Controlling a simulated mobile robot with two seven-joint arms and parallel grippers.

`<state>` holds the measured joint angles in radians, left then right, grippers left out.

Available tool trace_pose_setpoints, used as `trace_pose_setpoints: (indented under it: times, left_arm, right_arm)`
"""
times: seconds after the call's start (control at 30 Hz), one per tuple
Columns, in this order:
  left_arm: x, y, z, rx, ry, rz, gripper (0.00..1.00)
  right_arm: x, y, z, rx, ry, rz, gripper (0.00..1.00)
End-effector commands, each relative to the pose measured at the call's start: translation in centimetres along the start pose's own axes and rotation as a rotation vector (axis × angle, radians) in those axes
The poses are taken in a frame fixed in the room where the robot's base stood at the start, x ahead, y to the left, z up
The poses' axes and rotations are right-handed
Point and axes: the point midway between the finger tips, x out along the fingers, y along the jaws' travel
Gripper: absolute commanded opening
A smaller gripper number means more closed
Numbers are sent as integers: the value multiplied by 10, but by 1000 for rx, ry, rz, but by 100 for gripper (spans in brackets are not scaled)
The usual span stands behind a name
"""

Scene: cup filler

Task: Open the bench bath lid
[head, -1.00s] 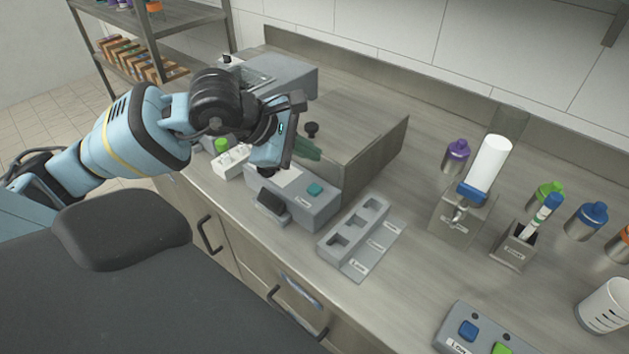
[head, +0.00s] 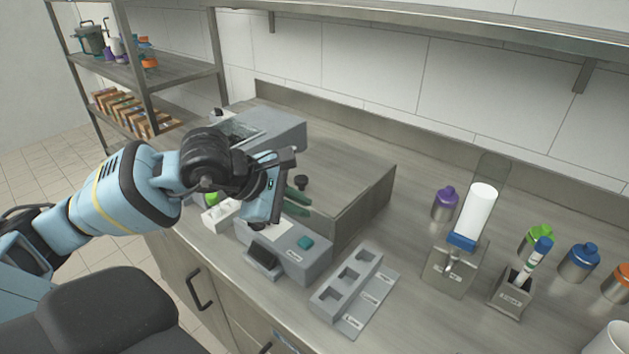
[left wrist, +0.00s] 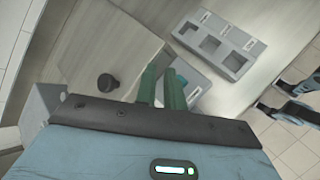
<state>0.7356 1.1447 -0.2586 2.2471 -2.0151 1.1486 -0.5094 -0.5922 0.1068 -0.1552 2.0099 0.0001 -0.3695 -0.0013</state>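The bench bath is a grey box with a flat, brushed-looking lid (head: 345,168). The lid lies shut, and a black knob (head: 302,182) stands on it. In the left wrist view the knob (left wrist: 108,82) is left of my fingers, not between them. My left gripper (head: 298,201) has green fingers and is just in front of the knob, over the near part of the bath. The two fingers are apart with a narrow empty gap, which also shows in the left wrist view (left wrist: 161,90).
A control box with a teal button (head: 305,242) stands in front of the bath. A grey slotted holder (head: 350,290) is to its right. Farther right are a white cylinder dispenser (head: 477,212) and several capped bottles. A shelf rack (head: 165,70) stands back left.

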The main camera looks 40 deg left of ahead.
Motion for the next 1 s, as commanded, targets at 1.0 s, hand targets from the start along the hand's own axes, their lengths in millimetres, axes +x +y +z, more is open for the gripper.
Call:
trace_pose_setpoints:
  times: [1.0]
  left_arm:
    - [-43, 116, -30, -469, 294, -345, 50]
  right_arm:
    - [-12, 3, -12, -10, 15, 5, 36]
